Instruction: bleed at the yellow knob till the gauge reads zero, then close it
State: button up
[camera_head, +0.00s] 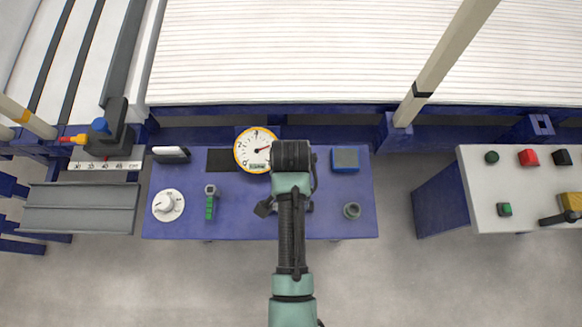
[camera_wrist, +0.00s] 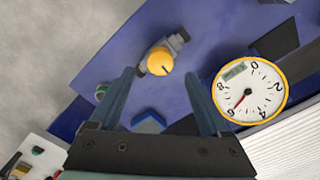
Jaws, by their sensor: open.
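The yellow knob (camera_wrist: 160,61) sits on a grey fitting on the blue bench, in the wrist view. It lies ahead of and between my gripper's fingers (camera_wrist: 159,75), which are open and empty. I cannot tell how far above it they are. In the head view my arm hides the knob. The round gauge (camera_head: 256,150) with a yellow rim lies just left of my wrist. It shows right of my fingers in the wrist view (camera_wrist: 250,90), where its red needle points close to the 6, away from zero.
A control panel (camera_head: 520,180) stands at the right. A pale ribbed surface (camera_head: 300,55) lies behind.

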notch_tip(320, 180, down, 6)
jog(key=shift+r+b, duration=0.15)
jog(key=shift+b, duration=0.5)
grip_shut()
